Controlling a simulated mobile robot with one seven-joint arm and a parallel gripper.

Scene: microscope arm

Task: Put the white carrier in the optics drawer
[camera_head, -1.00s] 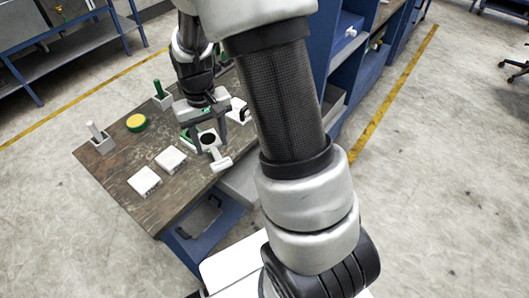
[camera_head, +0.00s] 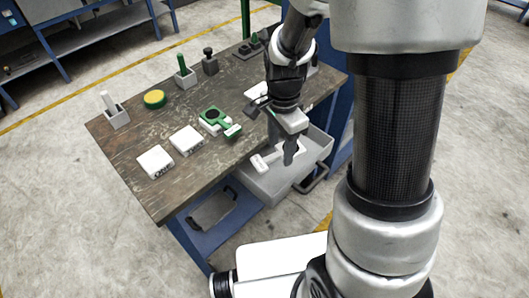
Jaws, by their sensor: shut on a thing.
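The white carrier (camera_head: 263,162) is held in my gripper (camera_head: 283,150). Its pale end sticks out to the left of the fingers, and the rest is partly hidden by them. My gripper points down and is shut on it. The open optics drawer (camera_head: 262,188) is a light grey bin pulled out from the right part of the bench front. My gripper and the carrier are over the drawer opening, near its left side. I cannot tell how far above the drawer floor the carrier is.
Two white boxes (camera_head: 187,140) lie near the front edge. A yellow-topped disc (camera_head: 154,98) and holders with upright handles (camera_head: 183,72) stand further back.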

